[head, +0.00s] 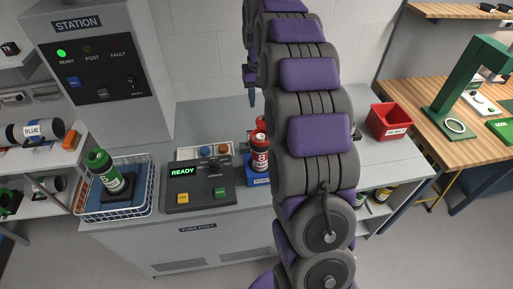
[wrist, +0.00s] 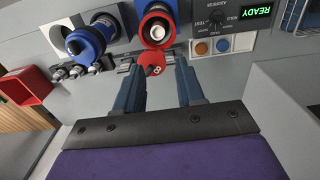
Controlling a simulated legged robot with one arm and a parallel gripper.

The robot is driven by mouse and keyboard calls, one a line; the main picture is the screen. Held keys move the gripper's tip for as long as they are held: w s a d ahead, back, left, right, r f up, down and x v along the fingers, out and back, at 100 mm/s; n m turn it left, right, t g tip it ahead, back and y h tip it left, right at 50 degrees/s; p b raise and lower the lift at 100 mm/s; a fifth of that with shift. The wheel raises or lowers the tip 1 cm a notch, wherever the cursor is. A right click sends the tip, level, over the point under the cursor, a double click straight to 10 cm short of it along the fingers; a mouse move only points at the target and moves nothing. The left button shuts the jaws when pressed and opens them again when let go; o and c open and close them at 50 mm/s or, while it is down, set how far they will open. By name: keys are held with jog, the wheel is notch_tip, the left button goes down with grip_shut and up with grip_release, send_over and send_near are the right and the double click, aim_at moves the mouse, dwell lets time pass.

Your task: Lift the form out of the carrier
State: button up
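A red form marked 8 (head: 260,152) stands upright in a blue holder (head: 258,180), to the right of the control box in the head view. A green-topped form (head: 104,170) stands on a dark base in a white wire basket (head: 85,205) at the left. I cannot tell which holder is the carrier. In the wrist view, my gripper (wrist: 153,62) has its two blue fingers apart, and the red form (wrist: 153,30) lies at and just beyond the fingertips. No clear grip on it shows.
A control box (head: 200,187) with a lit READY display stands beside the basket. A blue form (wrist: 85,42) stands beside the red one in the wrist view. A red reject bin (head: 390,121) is at the right of the bench. The station cabinet (head: 95,70) rises behind left.

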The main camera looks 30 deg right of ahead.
jog(key=b, duration=0.1)
send_over(261, 136)
jog(key=f, duration=0.9)
jog(key=shift+w+d+f, duration=0.1)
jog(key=shift+d+f, duration=0.25)
jog(key=shift+f, duration=0.05)
jog(key=shift+a+f, duration=0.5)
jog(key=shift+f, duration=0.4)
notch_tip(261, 136, down, 4)
jog(key=shift+d+r+b, duration=0.1)
jog(key=shift+r+b, duration=0.15)
jog(key=shift+b, duration=0.3)
jog(key=shift+d+f, duration=0.2)
jog(key=shift+f, duration=0.1)
jog(key=shift+c, duration=0.4)
jog(key=shift+a, duration=0.25)
jog(key=c, duration=0.5)
grip_shut()
jog(key=shift+d, duration=0.1)
